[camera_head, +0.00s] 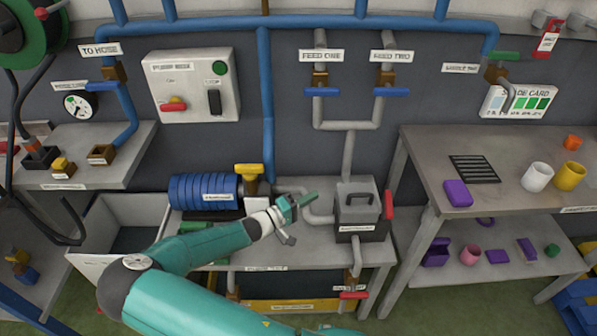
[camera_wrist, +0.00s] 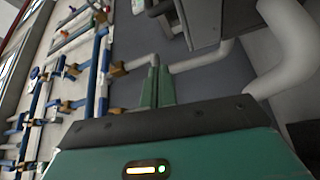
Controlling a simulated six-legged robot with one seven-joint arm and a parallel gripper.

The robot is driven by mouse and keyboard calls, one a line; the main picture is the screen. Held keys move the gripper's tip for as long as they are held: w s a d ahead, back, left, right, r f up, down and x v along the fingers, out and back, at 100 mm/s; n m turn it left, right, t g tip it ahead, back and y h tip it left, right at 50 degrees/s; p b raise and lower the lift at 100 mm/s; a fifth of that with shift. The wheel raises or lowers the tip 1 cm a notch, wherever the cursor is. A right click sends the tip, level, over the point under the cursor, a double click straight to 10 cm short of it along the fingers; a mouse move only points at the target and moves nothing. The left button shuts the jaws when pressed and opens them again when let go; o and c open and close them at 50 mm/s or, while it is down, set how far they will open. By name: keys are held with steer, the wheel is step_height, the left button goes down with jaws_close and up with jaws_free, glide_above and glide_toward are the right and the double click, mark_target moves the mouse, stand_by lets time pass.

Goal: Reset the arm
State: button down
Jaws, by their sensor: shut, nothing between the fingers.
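My teal arm reaches up from the bottom of the head view. My gripper (camera_head: 312,197) is over the low bench in the middle, its green fingers pointing right towards a grey lidded box (camera_head: 358,211). I see a gap between the fingertips and the box. In the wrist view my gripper (camera_wrist: 158,68) shows its two green fingers side by side, shut with nothing between them. Grey pipes lie beyond the fingers there.
A blue ribbed cylinder (camera_head: 203,191) and a yellow-handled valve (camera_head: 249,173) stand left of my gripper. A red lever (camera_head: 389,204) sits right of the box. A side table (camera_head: 485,146) with mugs stands right. Blue pipes (camera_head: 266,90) run along the wall.

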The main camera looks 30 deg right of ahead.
steer(key=s+a+r+m+g+y, duration=0.3)
steer(key=s+a+g+y, duration=0.1)
steer(key=s+a+y, duration=0.6)
steer(key=s+a+r+n+t+y, duration=0.1)
steer(key=s+a+r+t+y, duration=0.2)
steer(key=r, duration=0.5)
steer(key=s+a+r+n+t+y, duration=0.2)
steer(key=s+a+r+t+y, duration=0.1)
steer(key=r, duration=0.5)
steer(key=s+a+r+n+t+y, duration=0.2)
steer(key=s+a+r, duration=0.3)
steer(key=r, duration=0.3)
steer(key=shift+r+t+y, duration=0.25)
steer(key=shift+t+y, duration=0.35)
